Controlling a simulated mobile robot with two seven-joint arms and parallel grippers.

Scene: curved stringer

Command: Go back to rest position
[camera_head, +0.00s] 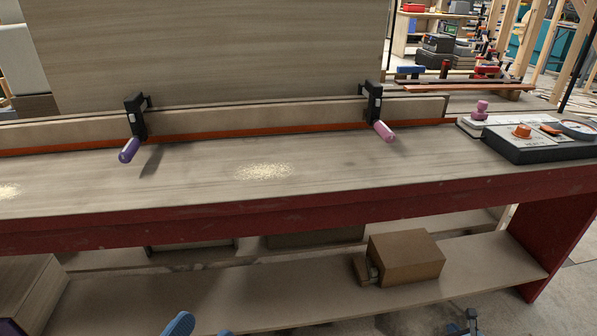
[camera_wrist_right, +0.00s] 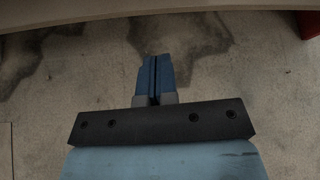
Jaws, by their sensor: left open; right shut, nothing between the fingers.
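The blue fingertips of my left gripper (camera_head: 201,329) show at the bottom edge of the head view, spread apart with nothing between them. They are in front of the workbench, below its top. My right gripper (camera_wrist_right: 157,78) shows in the right wrist view with its blue fingers together and nothing held. Bare concrete floor lies beyond its fingertips. A small dark part at the bottom right of the head view is cut off, and I cannot tell what it is.
The red-edged workbench (camera_head: 300,213) spans the view. Two clamps with purple (camera_head: 128,150) and pink (camera_head: 384,131) handles hold a wooden strip (camera_head: 260,117). A cardboard box (camera_head: 405,257) sits on the lower shelf (camera_head: 250,300).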

